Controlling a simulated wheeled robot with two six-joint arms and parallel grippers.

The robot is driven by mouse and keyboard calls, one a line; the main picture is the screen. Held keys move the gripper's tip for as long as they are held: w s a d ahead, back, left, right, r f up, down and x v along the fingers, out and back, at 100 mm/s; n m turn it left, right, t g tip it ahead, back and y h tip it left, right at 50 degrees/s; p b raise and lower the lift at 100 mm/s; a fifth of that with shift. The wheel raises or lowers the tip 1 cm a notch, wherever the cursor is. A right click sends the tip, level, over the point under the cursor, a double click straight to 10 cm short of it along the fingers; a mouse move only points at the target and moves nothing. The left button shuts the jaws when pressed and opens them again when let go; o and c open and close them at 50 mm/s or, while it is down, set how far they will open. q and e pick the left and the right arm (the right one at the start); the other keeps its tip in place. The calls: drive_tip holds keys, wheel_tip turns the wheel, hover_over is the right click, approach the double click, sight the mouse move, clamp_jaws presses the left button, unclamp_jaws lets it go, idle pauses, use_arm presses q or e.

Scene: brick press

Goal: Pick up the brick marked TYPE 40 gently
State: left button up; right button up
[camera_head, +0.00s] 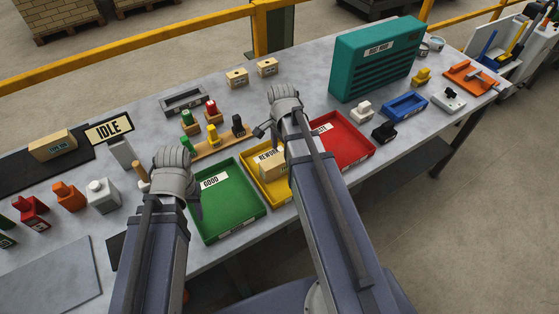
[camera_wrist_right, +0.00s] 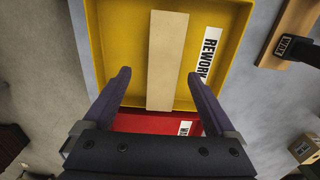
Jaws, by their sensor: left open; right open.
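A tan brick (camera_head: 273,163) with a label lies in the yellow REWORK tray (camera_head: 256,184), partly hidden by my right arm. In the right wrist view this brick (camera_wrist_right: 165,60) lies lengthwise between and beyond the fingertips, untouched as far as I can tell. My right gripper (camera_wrist_right: 160,74) is open and empty over the yellow tray. Another labelled tan brick (camera_head: 53,145) lies on a black mat at the left. Two more tan bricks (camera_head: 237,77) (camera_head: 267,67) stand at the back. The labels are too small to read surely. My left gripper (camera_head: 178,175) is open by the green tray's left edge.
The green GOOD tray (camera_head: 230,205) looks empty. A red tray (camera_head: 352,143) lies right of the yellow one. Coloured stamps on a wooden rack (camera_head: 222,142) stand behind the trays. An IDLE sign (camera_head: 108,130) and a teal box (camera_head: 375,60) stand on the table.

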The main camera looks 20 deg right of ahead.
sight(197, 225)
use_arm(q)
drive_tip(key=shift+s+f+b, duration=0.1)
drive_tip(key=shift+f+b, duration=0.45)
drive_tip(key=shift+f, duration=0.05)
use_arm(e)
drive_tip(key=shift+f, duration=0.55)
use_arm(q)
drive_tip(key=shift+f+b, duration=0.7)
drive_tip(key=shift+b, duration=0.05)
use_arm(e)
drive_tip(key=shift+f, duration=0.75)
use_arm(q)
drive_tip(key=shift+f, duration=0.15)
use_arm(e)
drive_tip(key=shift+f, duration=0.1)
use_arm(q)
wheel_tip(197, 225, down, 5)
drive_tip(key=b, duration=0.5)
use_arm(e)
drive_tip(key=f, duration=0.5)
drive_tip(key=shift+w+d, duration=0.1)
drive_tip(key=shift+w, duration=0.2)
drive_tip(key=c, duration=1.3)
drive_tip(key=shift+r, duration=0.15)
drive_tip(key=shift+c, duration=0.2)
